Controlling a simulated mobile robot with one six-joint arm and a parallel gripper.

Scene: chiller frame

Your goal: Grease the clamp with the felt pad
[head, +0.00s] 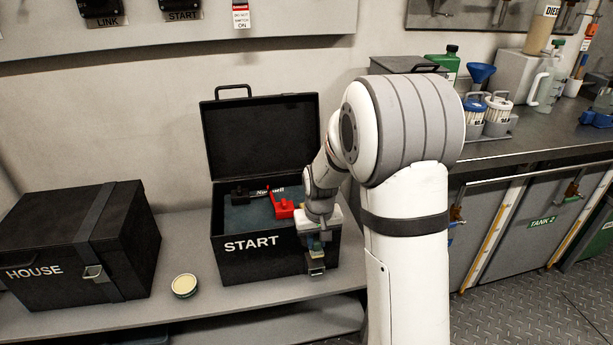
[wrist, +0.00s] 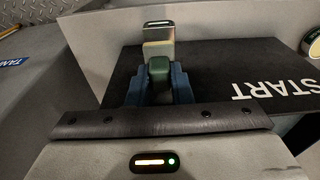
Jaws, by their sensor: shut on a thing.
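My gripper (head: 316,238) is at the front right of the open black START box (head: 260,262). In the wrist view its blue fingers (wrist: 158,88) are shut on a dark green holder (wrist: 159,70). A pale block, seemingly the felt pad (wrist: 159,48), shows just beyond the holder, close to the box's metal latch (wrist: 158,24). I cannot tell whether they touch. Inside the box are a red clamp-like piece (head: 282,208) and a black one (head: 240,194). Which is the task's clamp is not clear.
An open round tin with pale contents (head: 184,285) stands on the grey bench between the boxes. A closed black HOUSE box (head: 75,250) is at the left. The START box's raised lid (head: 262,135) stands behind. A counter with bottles is at the right.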

